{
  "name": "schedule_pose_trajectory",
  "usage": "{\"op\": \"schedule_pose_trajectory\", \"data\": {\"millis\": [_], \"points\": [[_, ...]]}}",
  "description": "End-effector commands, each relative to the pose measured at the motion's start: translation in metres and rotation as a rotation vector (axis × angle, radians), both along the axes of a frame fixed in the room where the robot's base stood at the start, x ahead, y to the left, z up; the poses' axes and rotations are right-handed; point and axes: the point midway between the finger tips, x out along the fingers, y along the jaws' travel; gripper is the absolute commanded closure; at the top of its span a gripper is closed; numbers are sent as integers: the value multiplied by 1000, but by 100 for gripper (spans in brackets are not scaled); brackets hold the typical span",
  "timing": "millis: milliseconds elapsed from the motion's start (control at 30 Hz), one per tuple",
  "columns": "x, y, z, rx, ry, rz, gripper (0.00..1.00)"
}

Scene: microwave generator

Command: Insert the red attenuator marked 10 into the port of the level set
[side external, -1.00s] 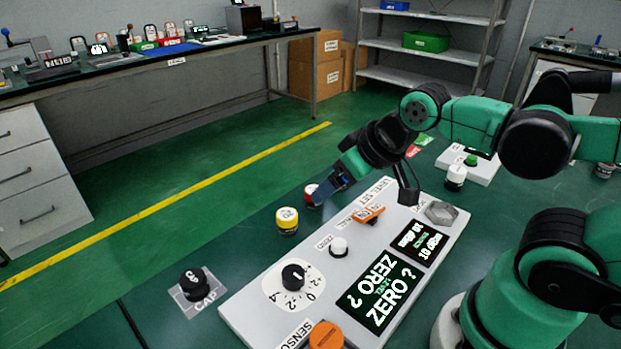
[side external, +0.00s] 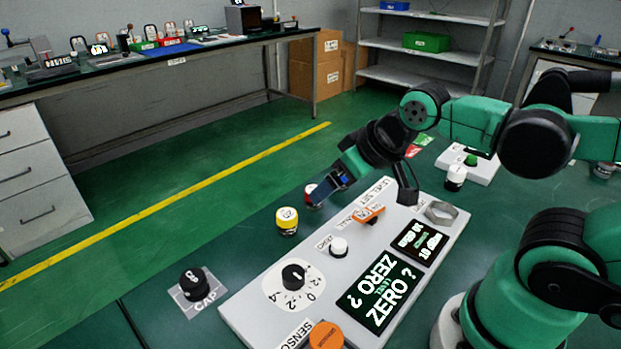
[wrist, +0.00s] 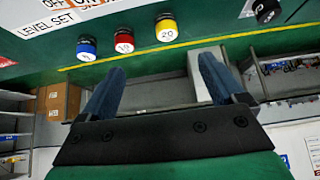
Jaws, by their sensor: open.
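The red attenuator (side external: 311,189) stands upright on the green bench beyond the white panel, partly hidden by my gripper in the side view. In the wrist view the red attenuator (wrist: 124,40) stands between a blue one (wrist: 87,47) and a yellow one; its mark is too small to read. My gripper (wrist: 162,66) is open and empty, its blue fingers spread apart and clear of the attenuators in that view. In the side view my gripper (side external: 328,190) is close beside the red attenuator. The LEVEL SET label (side external: 375,190) is on the panel's far edge; I cannot make out its port.
The yellow attenuator (side external: 287,221) stands left of the red one. The white panel (side external: 245,308) carries a dial (side external: 293,277), an orange switch (side external: 369,214), a white button (side external: 338,247) and a screen (side external: 380,292). A black cap (side external: 194,284) sits at left.

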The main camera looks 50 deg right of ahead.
Motion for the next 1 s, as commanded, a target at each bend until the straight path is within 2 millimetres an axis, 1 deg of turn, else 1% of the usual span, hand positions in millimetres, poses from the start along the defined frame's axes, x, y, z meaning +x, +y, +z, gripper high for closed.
{"op": "schedule_pose_trajectory", "data": {"millis": [67, 167, 267, 300, 367, 400, 467, 500, 600, 700, 833, 900, 1000], "points": [[3, -2, 1, 44, 11, -62, 11], [13, -8, 2, 179, 46, -256, 11], [29, -18, -1, 388, 100, -566, 11], [37, -23, -3, 478, 124, -709, 11], [47, -31, -8, 613, 161, -931, 11], [55, -37, -12, 699, 185, -1077, 11], [65, -46, -20, 822, 221, -1301, 11], [71, -52, -26, 899, 243, -1444, 11], [84, -67, -42, 1058, 292, -1773, 11], [92, -78, -56, 1170, 331, -2028, 11], [97, -86, -68, 1247, 360, -2227, 11], [98, -87, -72, 1264, 366, -2275, 11], [101, -87, -78, 1271, 368, -2294, 11]]}}
